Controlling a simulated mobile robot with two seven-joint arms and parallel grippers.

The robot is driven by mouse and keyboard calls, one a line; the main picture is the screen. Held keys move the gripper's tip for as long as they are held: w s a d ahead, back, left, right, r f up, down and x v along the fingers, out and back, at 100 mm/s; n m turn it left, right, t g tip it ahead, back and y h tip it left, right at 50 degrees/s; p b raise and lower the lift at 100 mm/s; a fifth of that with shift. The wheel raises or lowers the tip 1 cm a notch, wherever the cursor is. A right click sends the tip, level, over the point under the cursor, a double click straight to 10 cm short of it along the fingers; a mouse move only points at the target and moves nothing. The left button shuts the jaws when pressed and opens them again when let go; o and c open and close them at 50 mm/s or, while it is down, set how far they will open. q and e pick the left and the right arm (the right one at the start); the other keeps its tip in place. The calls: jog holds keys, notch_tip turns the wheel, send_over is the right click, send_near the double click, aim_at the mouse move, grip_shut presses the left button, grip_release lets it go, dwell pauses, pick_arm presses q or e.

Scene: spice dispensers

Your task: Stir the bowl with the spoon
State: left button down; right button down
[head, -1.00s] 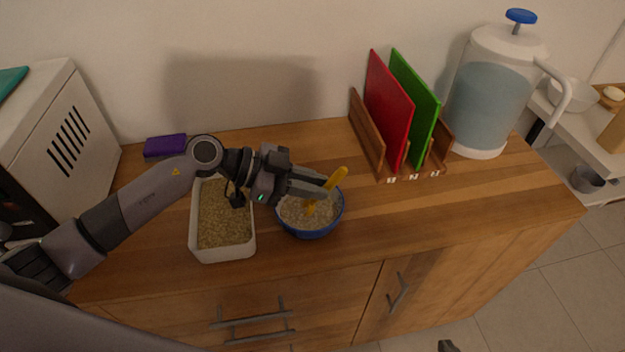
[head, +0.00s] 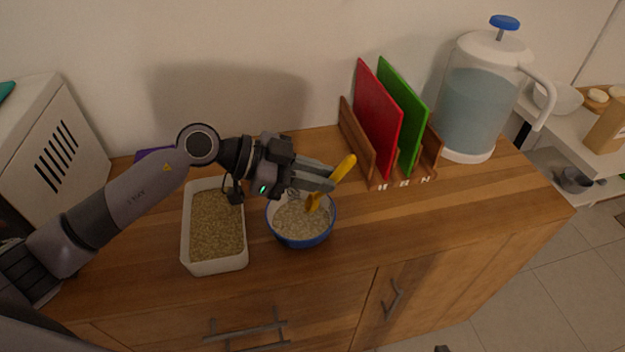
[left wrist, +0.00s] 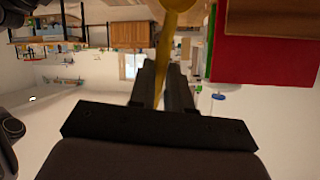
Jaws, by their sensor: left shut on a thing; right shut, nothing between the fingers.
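The yellow spoon (head: 341,170) is held in my left gripper (head: 331,182), which is shut on its handle. The spoon slants, with its scoop end down over the blue bowl (head: 303,243). The scoop shows above the pale grainy contents; I cannot tell whether it touches them. The gripper hides part of the bowl's far rim. The left wrist view shows the yellow spoon (left wrist: 172,22) between the two dark fingers (left wrist: 163,88). Only a small dark tip of my right gripper (head: 441,349) shows at the bottom edge, away from the bowl.
A white tub (head: 215,266) of brown grains stands just left of the bowl, under my left arm. A wooden rack (head: 358,140) with red and green boards stands behind right, beside a water jug (head: 473,108). The counter right of the bowl is clear.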

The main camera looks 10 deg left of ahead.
dwell(0.4)
pick_arm(q)
jog(key=shift+r, duration=2.55)
